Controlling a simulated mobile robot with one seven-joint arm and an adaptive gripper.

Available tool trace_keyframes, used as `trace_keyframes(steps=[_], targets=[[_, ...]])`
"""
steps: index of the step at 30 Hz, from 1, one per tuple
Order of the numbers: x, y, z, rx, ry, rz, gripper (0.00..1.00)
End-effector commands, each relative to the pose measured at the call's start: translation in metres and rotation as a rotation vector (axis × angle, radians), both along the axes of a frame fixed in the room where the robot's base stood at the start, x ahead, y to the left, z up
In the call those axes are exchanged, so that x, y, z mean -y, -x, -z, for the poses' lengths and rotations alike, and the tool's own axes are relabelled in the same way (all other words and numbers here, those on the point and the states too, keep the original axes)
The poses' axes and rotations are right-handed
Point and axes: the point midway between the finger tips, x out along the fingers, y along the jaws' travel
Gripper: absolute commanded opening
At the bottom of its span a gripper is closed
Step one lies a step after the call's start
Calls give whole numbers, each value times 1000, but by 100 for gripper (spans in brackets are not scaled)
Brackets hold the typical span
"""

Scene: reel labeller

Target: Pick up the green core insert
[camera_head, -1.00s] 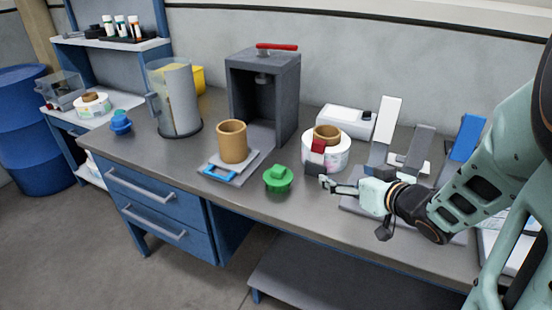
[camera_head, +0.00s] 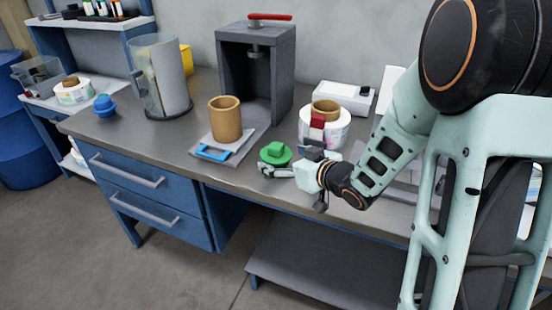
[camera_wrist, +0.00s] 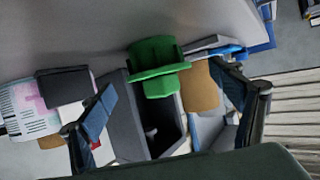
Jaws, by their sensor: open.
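The green core insert (camera_head: 275,153) stands on the workbench near its front edge, a round disc with a smaller block on top. In the wrist view the green core insert (camera_wrist: 155,58) appears ahead of the fingers, between their two lines. My gripper (camera_head: 277,170) is low over the bench at the insert's front right side. In the wrist view my gripper (camera_wrist: 165,80) is open, with one finger at left and one at right and nothing held. I cannot tell whether a finger touches the insert.
A brown cardboard core (camera_head: 226,120) stands on a grey plate with a blue handle, left of the insert. A white label reel (camera_head: 338,130) and a red-topped dark block (camera_head: 316,132) stand close on the right. A grey press (camera_head: 283,75) stands behind.

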Motion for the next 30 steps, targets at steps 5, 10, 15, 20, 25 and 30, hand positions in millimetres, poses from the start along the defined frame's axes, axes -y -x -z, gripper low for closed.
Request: trace_keyframes(steps=[5, 10, 15, 20, 25, 30], targets=[[-13, -21, 15, -1, 1, -2, 84], [-20, -31, 18, 0, 0, 0, 84], [-20, -31, 18, 0, 0, 1, 84], [-20, -31, 18, 0, 0, 1, 71], [-20, -31, 17, 0, 0, 1, 52], [-20, -31, 17, 1, 0, 1, 38]])
